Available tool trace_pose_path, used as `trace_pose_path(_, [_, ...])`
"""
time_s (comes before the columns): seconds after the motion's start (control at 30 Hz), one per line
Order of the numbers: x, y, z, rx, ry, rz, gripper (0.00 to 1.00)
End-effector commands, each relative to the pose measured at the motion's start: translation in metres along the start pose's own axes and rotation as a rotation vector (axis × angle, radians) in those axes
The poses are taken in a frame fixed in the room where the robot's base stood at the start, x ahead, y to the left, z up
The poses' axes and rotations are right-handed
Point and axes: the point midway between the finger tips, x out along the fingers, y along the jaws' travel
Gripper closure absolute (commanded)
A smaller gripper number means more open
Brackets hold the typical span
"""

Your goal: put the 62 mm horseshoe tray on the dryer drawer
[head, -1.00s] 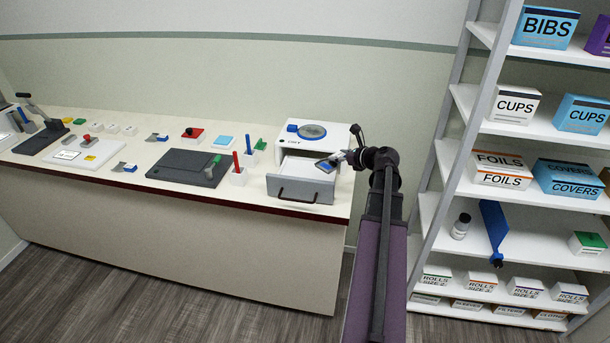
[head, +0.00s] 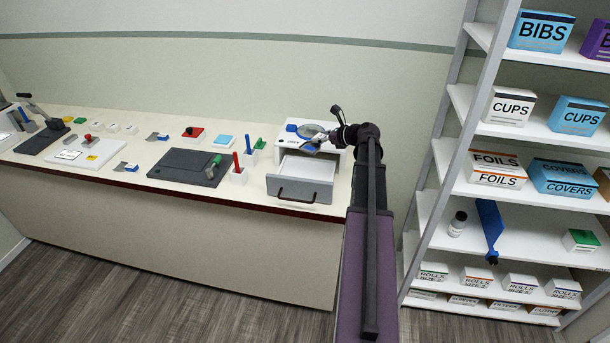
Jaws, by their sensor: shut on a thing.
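The dryer (head: 284,141) is a white box with a round grey window on top, at the right end of the counter. Its drawer (head: 298,190) is pulled open, and the visible part of its inside looks empty. My gripper (head: 318,142) is above the back of the drawer, in front of the dryer's top. It is shut on a small grey and blue piece (head: 310,148), which looks like the horseshoe tray. The piece is held up, clear of the drawer floor. Its outline is small and partly hidden by the gripper, and its size cannot be read.
Similar grey pieces with blue handles (head: 131,168) lie on the counter. A dark grey plate (head: 185,164) and a holder with a red stick (head: 238,178) stand left of the drawer. A shelf rack (head: 510,143) with boxes rises close to the right of my arm.

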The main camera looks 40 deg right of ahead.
Motion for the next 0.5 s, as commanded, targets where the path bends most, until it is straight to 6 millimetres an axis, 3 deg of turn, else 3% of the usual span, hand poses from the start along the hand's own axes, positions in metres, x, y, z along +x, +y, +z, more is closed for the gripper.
trace_pose_path(0.5, [0.016,-0.001,-0.041,0.001,0.0,-0.001,0.87])
